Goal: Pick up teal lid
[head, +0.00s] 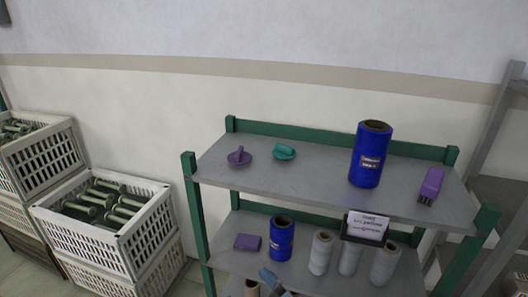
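The teal lid (284,152) lies on the grey top shelf (315,180) of a green-framed rack, left of the middle and towards the back. It looks like a small disc with a raised grip on top. A similar purple lid (239,156) lies just to its left, apart from it. Neither of my grippers shows in the head view, so nothing of mine is seen touching the lid.
A tall blue spool (368,155) and a purple brush-like object (431,185) stand on the right of the top shelf. A label sign (366,227) is at its front edge. Several spools fill the lower shelf. White crates (118,240) stand at left.

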